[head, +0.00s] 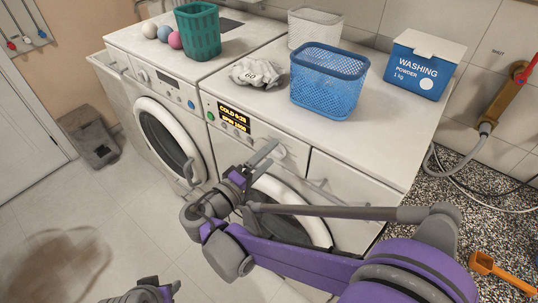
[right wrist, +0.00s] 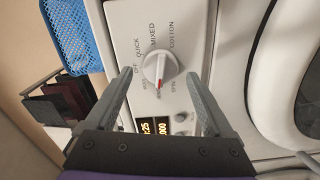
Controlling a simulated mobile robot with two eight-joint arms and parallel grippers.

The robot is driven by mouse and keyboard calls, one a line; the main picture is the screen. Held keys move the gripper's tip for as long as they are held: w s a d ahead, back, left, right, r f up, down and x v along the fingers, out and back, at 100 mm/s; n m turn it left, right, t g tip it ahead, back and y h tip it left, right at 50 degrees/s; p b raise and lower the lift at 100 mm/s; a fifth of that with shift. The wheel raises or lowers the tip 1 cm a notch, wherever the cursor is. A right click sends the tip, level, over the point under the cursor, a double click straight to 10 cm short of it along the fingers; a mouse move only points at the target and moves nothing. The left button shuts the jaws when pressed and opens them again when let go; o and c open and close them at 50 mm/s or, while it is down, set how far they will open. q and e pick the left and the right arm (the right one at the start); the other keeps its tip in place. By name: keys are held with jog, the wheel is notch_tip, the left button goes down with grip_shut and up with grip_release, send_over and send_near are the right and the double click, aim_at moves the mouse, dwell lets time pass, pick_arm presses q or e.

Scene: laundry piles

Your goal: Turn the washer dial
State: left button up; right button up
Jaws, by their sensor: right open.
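The washer dial (right wrist: 160,70) is a round white knob with a raised grip bar and a red mark. Labels such as QUICK, MIXED, COTTON and SPIN ring it. The red mark points down in the right wrist view, toward a label too small to read. My right gripper (right wrist: 159,76) is open, with one finger on each side of the dial and visible gaps between. In the head view my right gripper (head: 264,158) is at the front panel of the right washer (head: 335,172), partly hiding the dial. Part of my left arm's end (head: 145,292) shows at the bottom edge; its fingers are unclear.
The lit display (head: 236,121) is left of the dial. A blue basket (head: 328,82), crumpled grey cloth (head: 255,73), white basket (head: 314,27) and washing powder box (head: 424,65) stand on top. A second washer (head: 160,85) adjoins at left. Floor at left is mostly clear.

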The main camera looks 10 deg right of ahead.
jog(key=b+v, duration=0.1)
jog(key=v, duration=0.9)
jog(key=s+d+f+g+y, duration=0.2)
jog(key=d+f+g+y, duration=0.15)
jog(key=d, duration=0.35)
jog(key=s+d+f+g+y, duration=0.2)
jog(key=d+f, duration=0.3)
jog(key=d, duration=0.2)
jog(key=s+f+m+y+p, duration=0.1)
jog(key=s+f+m+y, duration=0.4)
jog(key=s+y, duration=0.3)
jog(key=shift+s+f+m+y+p, duration=0.25)
jog(key=shift+s+m+y+p, duration=0.1)
jog(key=shift+s, duration=0.65)
